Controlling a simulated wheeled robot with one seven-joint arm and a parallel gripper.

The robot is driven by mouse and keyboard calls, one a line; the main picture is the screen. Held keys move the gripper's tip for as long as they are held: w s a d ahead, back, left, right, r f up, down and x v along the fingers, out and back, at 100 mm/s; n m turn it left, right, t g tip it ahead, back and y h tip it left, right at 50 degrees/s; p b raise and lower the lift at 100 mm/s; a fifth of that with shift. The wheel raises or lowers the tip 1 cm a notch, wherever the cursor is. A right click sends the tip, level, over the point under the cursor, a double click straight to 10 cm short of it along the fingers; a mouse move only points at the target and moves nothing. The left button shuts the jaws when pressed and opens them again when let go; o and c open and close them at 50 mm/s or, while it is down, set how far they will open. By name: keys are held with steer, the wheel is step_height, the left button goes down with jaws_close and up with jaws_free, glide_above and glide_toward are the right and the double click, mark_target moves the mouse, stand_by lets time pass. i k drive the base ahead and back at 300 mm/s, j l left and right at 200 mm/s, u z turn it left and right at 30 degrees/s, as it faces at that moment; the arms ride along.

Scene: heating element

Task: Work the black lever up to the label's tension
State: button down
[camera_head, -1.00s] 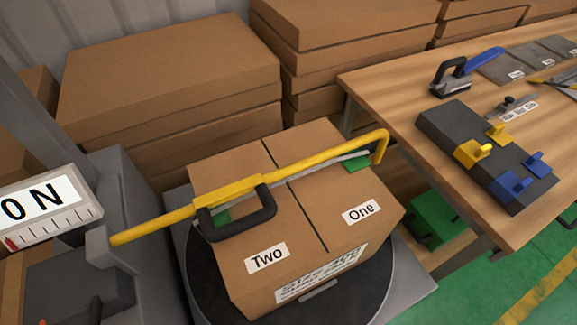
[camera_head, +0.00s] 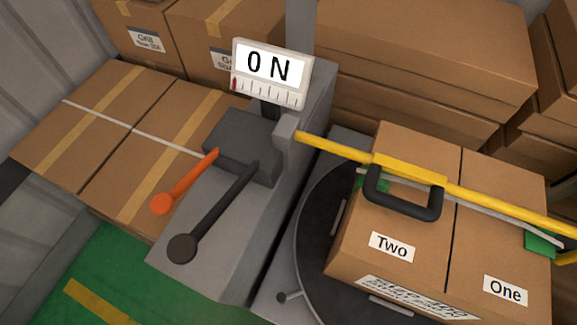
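The black lever (camera_head: 222,205) hangs from the grey machine's dark block (camera_head: 240,150), pointing down and left, with a round black knob at its end. An orange lever (camera_head: 185,183) sits just left of it. Above them a white gauge (camera_head: 270,70) reads "0 N", with a red pointer at the left end of its scale. The box (camera_head: 395,210) on the dark turntable (camera_head: 312,225) has labels "Two" (camera_head: 392,247) and "One" (camera_head: 505,290). A larger printed label (camera_head: 415,300) on its front side is not legible. My gripper is not in view.
A yellow bar with a black handle (camera_head: 405,205) lies across the box, from the machine toward the right edge. Strapped cartons (camera_head: 110,140) stand left of the machine. Stacked cartons (camera_head: 430,60) fill the back. Green floor (camera_head: 110,265) is clear at lower left.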

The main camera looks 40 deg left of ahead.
mark_target(183, 248)
steer(key=u, duration=1.4)
